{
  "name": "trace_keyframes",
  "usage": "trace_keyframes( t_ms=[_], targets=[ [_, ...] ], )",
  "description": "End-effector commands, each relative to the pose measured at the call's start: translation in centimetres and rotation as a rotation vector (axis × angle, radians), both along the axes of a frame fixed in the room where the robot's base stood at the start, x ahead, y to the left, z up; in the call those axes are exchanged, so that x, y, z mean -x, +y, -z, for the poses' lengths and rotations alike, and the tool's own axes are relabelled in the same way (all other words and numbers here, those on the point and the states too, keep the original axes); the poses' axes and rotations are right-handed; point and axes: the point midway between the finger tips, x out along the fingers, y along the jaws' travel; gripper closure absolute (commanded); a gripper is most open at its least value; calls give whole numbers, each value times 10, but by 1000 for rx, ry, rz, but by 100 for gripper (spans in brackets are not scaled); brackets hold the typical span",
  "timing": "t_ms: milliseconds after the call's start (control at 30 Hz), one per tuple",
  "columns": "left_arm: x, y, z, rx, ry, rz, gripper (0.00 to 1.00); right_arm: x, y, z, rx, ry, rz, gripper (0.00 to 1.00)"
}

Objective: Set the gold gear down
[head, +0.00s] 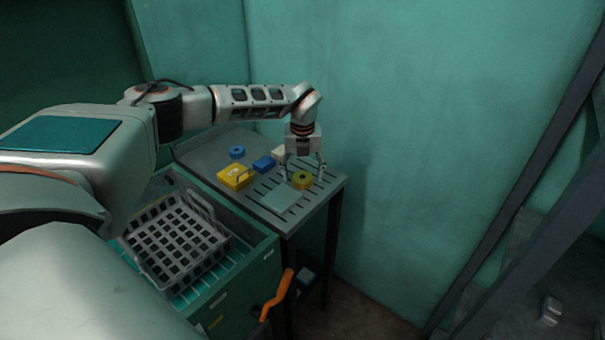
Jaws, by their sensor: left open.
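The gold gear (303,180), a round yellow-gold ring with a dark centre hole, rests on the slatted grey table (322,191) near its right end. It lies beside a pale square plate (281,197). My left gripper (304,178) points down over the gear with its fingers apart, one on each side of it. I cannot tell whether the fingers touch the gear. My right gripper is not in view.
On the table are a yellow box (235,177), a blue block (263,164) and a blue ring (237,152). A grey wire basket (176,243) sits in the green drawer unit (250,275) in front. An orange handle (279,294) sticks out there. A teal wall stands behind.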

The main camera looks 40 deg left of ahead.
Motion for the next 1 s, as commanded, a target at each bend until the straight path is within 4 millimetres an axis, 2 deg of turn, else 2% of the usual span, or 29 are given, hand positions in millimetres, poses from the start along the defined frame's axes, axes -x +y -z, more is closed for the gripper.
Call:
trace_keyframes(
  t_ms=[133, 267, 700, 833, 1000],
  targets=[
    [0, 0, -2, 0, 0, 0, 37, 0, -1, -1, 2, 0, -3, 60],
    [0, -1, -14, 0, -3, 2, 37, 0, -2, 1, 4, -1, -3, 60],
    [9, -6, -98, 1, -4, 0, 37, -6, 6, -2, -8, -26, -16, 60],
    [10, -7, -113, 0, -2, -1, 37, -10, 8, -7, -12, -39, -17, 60],
    [12, -8, -122, 0, 0, 0, 37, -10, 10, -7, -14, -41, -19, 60]
  ],
)
